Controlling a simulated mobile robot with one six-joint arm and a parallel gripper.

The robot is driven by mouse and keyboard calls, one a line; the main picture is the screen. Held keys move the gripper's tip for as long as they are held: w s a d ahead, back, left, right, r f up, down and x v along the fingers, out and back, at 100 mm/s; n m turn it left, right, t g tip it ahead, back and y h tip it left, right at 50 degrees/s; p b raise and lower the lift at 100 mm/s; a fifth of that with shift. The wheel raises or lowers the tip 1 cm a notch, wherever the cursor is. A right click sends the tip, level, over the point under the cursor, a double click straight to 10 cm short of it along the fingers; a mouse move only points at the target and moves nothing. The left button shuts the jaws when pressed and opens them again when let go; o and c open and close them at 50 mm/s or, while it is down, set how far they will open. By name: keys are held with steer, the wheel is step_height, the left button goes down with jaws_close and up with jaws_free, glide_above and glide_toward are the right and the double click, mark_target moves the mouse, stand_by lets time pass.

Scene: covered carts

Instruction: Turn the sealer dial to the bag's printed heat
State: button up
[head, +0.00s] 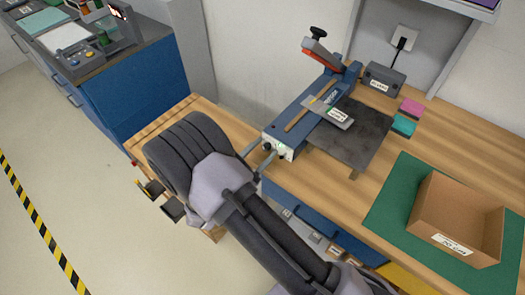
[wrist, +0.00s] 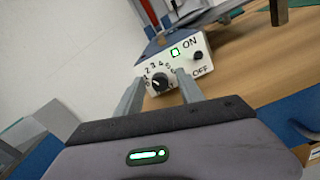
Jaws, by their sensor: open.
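The blue sealer (head: 300,112) stands on the wooden bench with its red-handled arm raised. Its white end panel (head: 284,151) faces my gripper. In the wrist view the black dial (wrist: 160,82) has a numbered scale; its white mark points up and left, toward the low numbers. A grey bag (head: 325,111) with a white label lies across the sealer; the label's print is too small to read. My gripper (wrist: 160,91) is open, its fingers on either side of the dial in the picture; contact cannot be told. It also shows in the head view (head: 259,157).
An ON/OFF switch (wrist: 198,55) and lit green lamp (wrist: 175,52) sit beside the dial. A dark plate (head: 350,133) lies right of the sealer. A cardboard box (head: 455,213) stands on a green mat (head: 384,213). A blue cabinet (head: 137,84) stands left.

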steer(key=shift+c, duration=0.5)
jaws_close()
steer(key=shift+m, duration=0.3)
steer(key=shift+m+b, duration=1.05)
steer(key=shift+m, duration=1.45)
steer(key=shift+o, duration=0.5)
jaws_free()
